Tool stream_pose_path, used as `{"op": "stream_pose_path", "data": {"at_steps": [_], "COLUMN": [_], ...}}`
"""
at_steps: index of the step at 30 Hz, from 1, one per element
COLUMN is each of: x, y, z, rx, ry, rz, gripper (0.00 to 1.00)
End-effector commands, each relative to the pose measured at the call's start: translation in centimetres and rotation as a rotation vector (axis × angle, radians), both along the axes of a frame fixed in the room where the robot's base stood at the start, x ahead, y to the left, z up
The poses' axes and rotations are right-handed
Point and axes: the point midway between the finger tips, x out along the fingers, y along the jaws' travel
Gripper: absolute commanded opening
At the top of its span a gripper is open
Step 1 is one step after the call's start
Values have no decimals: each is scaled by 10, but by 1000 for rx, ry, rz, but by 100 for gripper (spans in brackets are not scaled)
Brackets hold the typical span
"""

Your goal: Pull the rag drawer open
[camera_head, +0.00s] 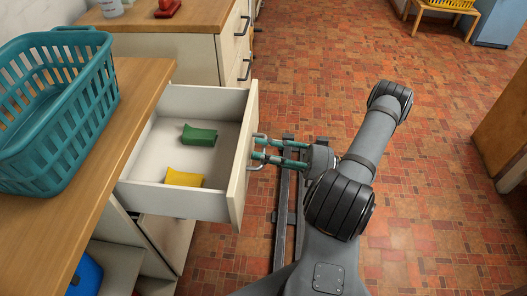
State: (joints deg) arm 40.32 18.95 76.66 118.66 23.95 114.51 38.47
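The rag drawer (170,199) stands pulled well out of the cabinet, its white inside showing. A green folded rag (199,136) and a yellow folded rag (184,179) lie in it. Its front panel (240,185) faces right and carries a metal bar handle (256,167). My gripper (257,148) reaches in from the right, with its two teal fingers at the handle. The fingers are parallel with a visible gap between them. Their tips overlap the handle bar, so the exact contact is hidden.
A teal basket (60,130) stands on the wooden counter (125,125) at left. A blue item (85,275) sits in the open space below. More drawers (235,50) are behind. A wooden cabinet (502,130) stands at far right.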

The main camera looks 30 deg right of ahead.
Motion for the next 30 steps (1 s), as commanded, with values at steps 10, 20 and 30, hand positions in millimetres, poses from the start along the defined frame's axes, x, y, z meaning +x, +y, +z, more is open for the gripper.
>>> {"op": "stream_pose_path", "data": {"at_steps": [10, 20, 30], "x": [-17, -53, -64], "y": [-29, -83, -99], "z": [-6, -19, -22], "rx": [-2, -2, 0], "ry": [-1, -1, 1], "rz": [-8, -3, 1], "gripper": [32, 32, 32]}}
